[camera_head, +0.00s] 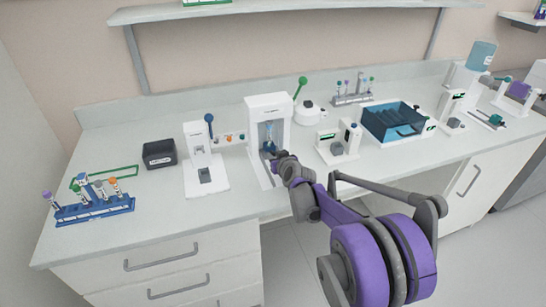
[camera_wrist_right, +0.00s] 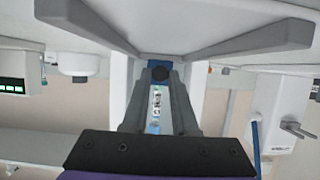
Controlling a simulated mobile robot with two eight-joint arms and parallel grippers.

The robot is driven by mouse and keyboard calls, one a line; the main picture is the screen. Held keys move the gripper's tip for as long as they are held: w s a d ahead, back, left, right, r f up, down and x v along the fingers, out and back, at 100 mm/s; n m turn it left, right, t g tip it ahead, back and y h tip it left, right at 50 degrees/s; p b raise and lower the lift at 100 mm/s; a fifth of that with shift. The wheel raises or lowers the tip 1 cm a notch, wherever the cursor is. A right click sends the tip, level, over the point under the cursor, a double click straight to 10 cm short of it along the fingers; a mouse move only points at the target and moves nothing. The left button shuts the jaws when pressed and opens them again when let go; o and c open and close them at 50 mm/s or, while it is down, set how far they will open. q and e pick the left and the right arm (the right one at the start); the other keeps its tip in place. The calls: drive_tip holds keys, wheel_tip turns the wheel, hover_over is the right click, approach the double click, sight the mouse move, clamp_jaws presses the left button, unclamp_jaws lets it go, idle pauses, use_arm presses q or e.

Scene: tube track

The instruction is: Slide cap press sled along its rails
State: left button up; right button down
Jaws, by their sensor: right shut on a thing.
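The cap press (camera_head: 285,108) is a white upright frame on a white base near the counter's middle. A small blue sled (camera_head: 268,147) sits low in its opening, with a tube (camera_head: 269,131) standing above it. My right gripper (camera_head: 273,160) reaches in from the front at the base. In the right wrist view, my right gripper (camera_wrist_right: 160,78) is shut on the dark knob of the blue sled (camera_wrist_right: 160,64). The tube (camera_wrist_right: 155,100) shows between the fingers. The rails are mostly hidden by my gripper and arm. My left gripper is not in view.
A white device with a blue-knobbed lever (camera_head: 197,145) stands close at the left. A white round device (camera_head: 309,114) and a blue bin (camera_head: 388,133) are at the right. A blue tube rack (camera_head: 95,210) lies far left. The counter front beside the press is clear.

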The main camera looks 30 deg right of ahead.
drive_tip(key=shift+w+r, duration=0.1)
drive_tip(key=c, duration=1.2)
unclamp_jaws()
drive_tip(key=o, duration=0.5)
drive_tip(key=shift+w, duration=0.15)
drive_tip(key=v, duration=1.1)
drive_tip(key=shift+p, duration=0.3)
